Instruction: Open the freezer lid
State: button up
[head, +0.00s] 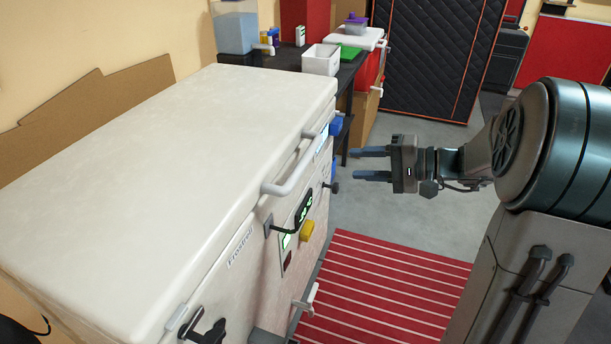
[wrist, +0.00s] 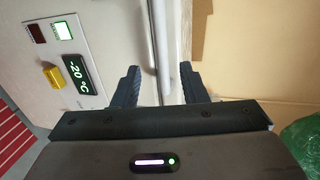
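The white chest freezer (head: 240,240) fills the left of the head view, and its lid (head: 170,165) is down. A light bar handle (head: 290,170) juts from the lid's front edge. My gripper (head: 354,164) is open and empty, to the right of the handle with a visible gap, its fingers pointing at the freezer. In the wrist view, the fingers of my gripper (wrist: 160,68) are spread, and a pale vertical bar (wrist: 162,40), which looks like the handle, lies ahead between them. The freezer's front panel (wrist: 105,25) shows a -20 °C display (wrist: 76,74) at left.
A yellow knob (head: 306,231) and a dark latch (head: 208,332) are on the freezer front. A dark table (head: 285,62) behind holds a white bin (head: 321,60). Cardboard (head: 95,100) leans on the wall. A red striped mat (head: 380,290) lies on open floor in front.

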aim_at(309, 159)
jog(key=x, duration=0.4)
jog(key=b+x, duration=0.1)
jog(key=x, duration=0.4)
jog(key=w+b+x, duration=0.1)
jog(key=x, duration=0.3)
jog(key=shift+w+a, duration=0.1)
jog(key=shift+a, duration=0.05)
grip_shut()
